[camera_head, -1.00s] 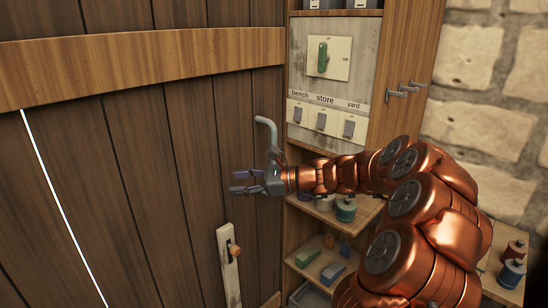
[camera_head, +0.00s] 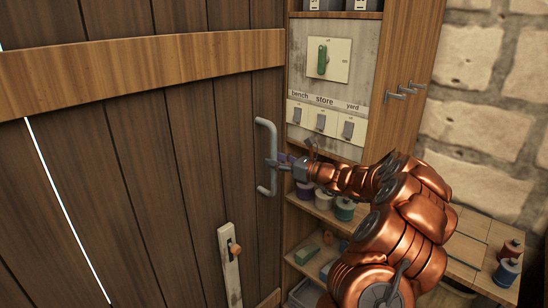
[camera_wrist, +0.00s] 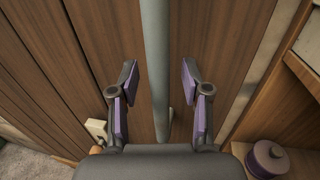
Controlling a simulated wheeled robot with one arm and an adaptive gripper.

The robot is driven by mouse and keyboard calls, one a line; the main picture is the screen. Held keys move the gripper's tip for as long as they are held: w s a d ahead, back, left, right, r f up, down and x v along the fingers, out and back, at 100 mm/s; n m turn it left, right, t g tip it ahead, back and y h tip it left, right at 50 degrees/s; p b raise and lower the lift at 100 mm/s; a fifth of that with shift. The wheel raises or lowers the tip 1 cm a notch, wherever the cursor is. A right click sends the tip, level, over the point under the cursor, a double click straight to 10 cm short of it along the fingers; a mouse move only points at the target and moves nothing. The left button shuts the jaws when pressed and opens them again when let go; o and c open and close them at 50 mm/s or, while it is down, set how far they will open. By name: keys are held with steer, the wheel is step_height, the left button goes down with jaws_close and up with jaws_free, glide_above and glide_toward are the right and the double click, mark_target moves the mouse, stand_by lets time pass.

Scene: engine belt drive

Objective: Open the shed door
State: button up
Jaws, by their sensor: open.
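The shed door (camera_head: 145,150) is dark vertical planks with a lighter cross rail, and it fills the left of the head view. Its grey bar handle (camera_head: 264,134) stands upright near the door's right edge. In the wrist view the handle (camera_wrist: 156,60) runs between the purple-padded fingers of my gripper (camera_wrist: 160,90), with gaps on both sides. My gripper (camera_head: 283,163) is open at the handle's middle to lower part. A pale latch plate with an orange-brown knob (camera_head: 233,250) sits below the handle; it is partly seen in the wrist view (camera_wrist: 96,130).
A wooden cabinet with a switch panel (camera_head: 325,118) and hooks (camera_head: 404,91) stands right of the door. Shelves below hold spools and small blocks (camera_head: 306,254). A stone wall (camera_head: 480,110) is at the right.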

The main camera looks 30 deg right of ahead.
steer(key=shift+w+a, duration=0.25)
steer(key=shift+w, duration=0.3)
jaws_close()
stand_by(0.4)
